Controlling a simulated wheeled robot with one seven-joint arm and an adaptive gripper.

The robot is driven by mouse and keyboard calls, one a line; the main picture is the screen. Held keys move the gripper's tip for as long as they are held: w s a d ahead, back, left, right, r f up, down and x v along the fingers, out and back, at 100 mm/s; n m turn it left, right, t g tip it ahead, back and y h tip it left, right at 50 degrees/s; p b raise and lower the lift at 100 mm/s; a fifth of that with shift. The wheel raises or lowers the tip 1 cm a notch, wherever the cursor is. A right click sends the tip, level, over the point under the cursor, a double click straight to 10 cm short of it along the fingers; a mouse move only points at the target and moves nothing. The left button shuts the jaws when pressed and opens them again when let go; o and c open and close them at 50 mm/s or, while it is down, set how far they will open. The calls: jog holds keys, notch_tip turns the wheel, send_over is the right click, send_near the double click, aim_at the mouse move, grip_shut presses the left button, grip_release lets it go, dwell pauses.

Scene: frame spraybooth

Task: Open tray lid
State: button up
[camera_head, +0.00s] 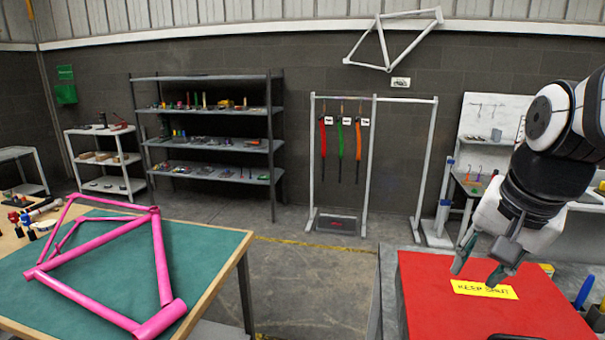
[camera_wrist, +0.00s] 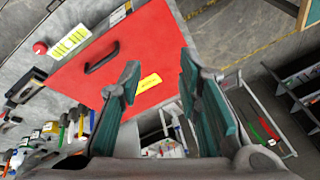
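The tray lid is a flat red panel (camera_head: 440,300) with a yellow "KEEP SHUT" label (camera_head: 484,289), at the lower right of the head view. It lies closed on a grey bench. The lid also shows in the wrist view (camera_wrist: 120,75), with a black bar handle (camera_wrist: 102,57) on its far side from the label. In the head view a bit of the handle (camera_head: 515,337) shows at the bottom edge. My gripper (camera_head: 478,268) is open and empty, above the label side of the lid, apart from the handle. Its two fingers are spread in the wrist view (camera_wrist: 160,68).
A red button (camera_wrist: 40,48) and a striped label (camera_wrist: 70,41) lie beside the lid. Several tools and bottles (camera_wrist: 70,130) stand along one side. A table with a pink bike frame (camera_head: 160,260) is at left. Open floor (camera_head: 300,285) lies between.

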jog(key=s+a+n+t, duration=0.1)
jog(key=s+a+n, duration=0.7)
jog(key=s, duration=0.2)
jog(key=m+g+b, duration=0.3)
jog(key=m+b, duration=0.6)
jog(key=m, duration=1.1)
send_near(520, 338)
jog(key=f, duration=0.2)
jog(key=w+f, duration=0.1)
jog(key=f, duration=0.5)
jog(key=shift+w+d+b, duration=0.2)
jog(key=shift+w+b, duration=0.1)
jog(key=shift+c, duration=0.5)
grip_shut()
